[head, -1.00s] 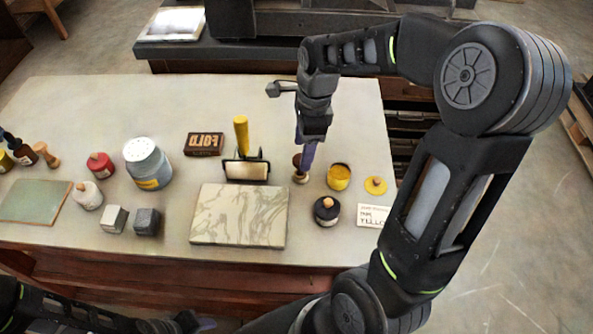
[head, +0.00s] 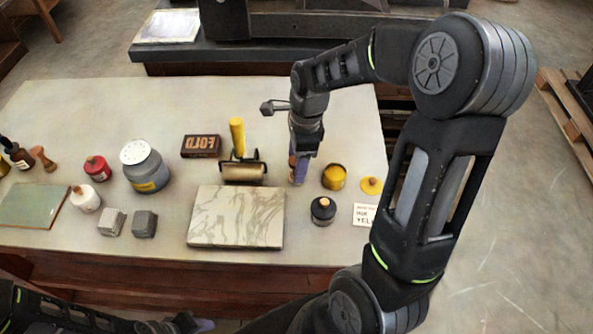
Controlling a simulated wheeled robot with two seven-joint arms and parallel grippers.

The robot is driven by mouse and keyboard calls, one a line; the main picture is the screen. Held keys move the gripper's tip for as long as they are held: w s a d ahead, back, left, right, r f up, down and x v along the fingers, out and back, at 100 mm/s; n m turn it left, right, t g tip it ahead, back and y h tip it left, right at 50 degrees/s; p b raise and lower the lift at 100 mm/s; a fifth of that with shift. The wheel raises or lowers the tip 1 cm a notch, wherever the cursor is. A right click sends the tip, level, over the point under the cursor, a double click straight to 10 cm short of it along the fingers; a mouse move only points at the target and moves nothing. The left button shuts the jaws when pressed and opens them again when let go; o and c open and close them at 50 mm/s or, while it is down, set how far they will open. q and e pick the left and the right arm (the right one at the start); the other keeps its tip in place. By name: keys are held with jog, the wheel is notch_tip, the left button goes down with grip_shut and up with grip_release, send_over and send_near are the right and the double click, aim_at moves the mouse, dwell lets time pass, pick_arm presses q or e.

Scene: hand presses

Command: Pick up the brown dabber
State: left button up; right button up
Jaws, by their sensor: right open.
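My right gripper (head: 298,178) is open and points down at the table, just right of the roller and behind the right edge of the marbled slab. The brown dabber is almost wholly hidden by this gripper, with perhaps a brown edge (head: 293,160) showing at its left side. I cannot tell whether the fingers are around it or in front of it. My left gripper (head: 195,324) is low at the bottom edge, away from the table top, and its jaws are not clear.
A yellow-handled roller (head: 238,150) and a marbled slab (head: 237,216) are left of the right gripper. A yellow pot (head: 334,177), a dark jar (head: 323,210) and a small card (head: 365,215) are to its right. Several bottles and jars stand at the left.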

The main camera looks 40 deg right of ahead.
jog(key=f, duration=0.3)
jog(key=shift+w+a+f, duration=0.1)
jog(key=shift+a+f, duration=0.1)
jog(key=shift+c, duration=0.4)
grip_shut()
dwell(0.4)
